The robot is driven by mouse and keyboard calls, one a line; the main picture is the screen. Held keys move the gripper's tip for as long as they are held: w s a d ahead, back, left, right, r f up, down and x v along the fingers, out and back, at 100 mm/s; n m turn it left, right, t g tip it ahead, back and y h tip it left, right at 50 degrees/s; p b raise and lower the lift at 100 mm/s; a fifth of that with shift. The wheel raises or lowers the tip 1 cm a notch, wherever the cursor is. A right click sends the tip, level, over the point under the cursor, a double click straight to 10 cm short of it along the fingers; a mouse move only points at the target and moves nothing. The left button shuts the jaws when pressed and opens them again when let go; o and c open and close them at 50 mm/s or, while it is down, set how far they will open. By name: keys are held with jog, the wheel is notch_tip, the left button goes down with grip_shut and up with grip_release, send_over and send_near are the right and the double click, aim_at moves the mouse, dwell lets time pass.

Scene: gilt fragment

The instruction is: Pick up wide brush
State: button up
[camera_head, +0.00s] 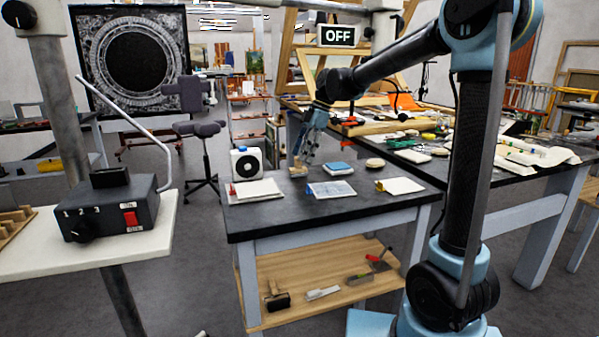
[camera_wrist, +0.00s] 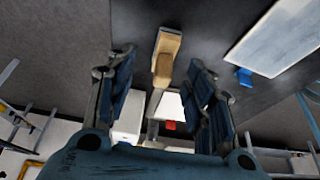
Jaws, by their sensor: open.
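What looks like the wide brush (camera_head: 298,172), a small tan wooden piece, is at the back of the dark-topped table, below my gripper (camera_head: 305,155). In the wrist view the brush (camera_wrist: 167,45) shows as a long tan handle with a paler end. It lies lengthwise between the spread fingers of my gripper (camera_wrist: 160,72), with clear gaps on both sides. My gripper is open and points down over it, holding nothing. The bristles cannot be made out.
Several tools lie on the wooden lower shelf (camera_head: 330,268). A control box (camera_head: 108,208) stands at left.

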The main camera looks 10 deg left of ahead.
aim_at(298, 168)
jog(key=shift+s+x, duration=0.2)
jog(key=shift+x, duration=2.4)
jog(key=shift+r, duration=0.1)
grip_shut()
